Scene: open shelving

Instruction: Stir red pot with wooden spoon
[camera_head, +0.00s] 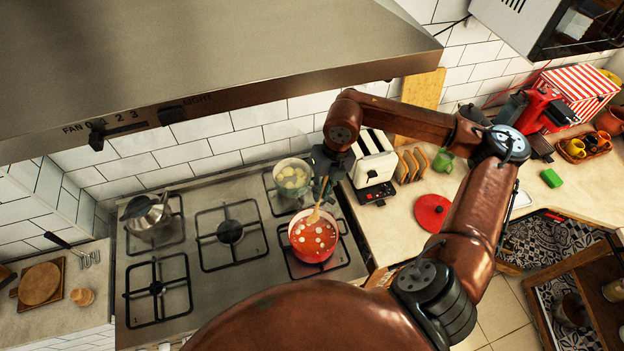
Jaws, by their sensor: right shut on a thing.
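The red pot (313,240) stands on the front right burner of the stove and holds a red liquid with several pale round pieces. The wooden spoon (318,206) is tilted, with its lower end in or over the pot and its handle rising to my right gripper (326,172). My right gripper is above the back rim of the pot and shut on the spoon handle. The gripper's fingers are small and dark in this view. My left gripper is not in view.
A pot with yellowish pieces (292,177) stands on the burner just behind. A kettle (147,213) is at the back left of the stove. A toaster (373,164) and a red lid (432,212) are on the right counter. The range hood (200,60) overhangs the stove.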

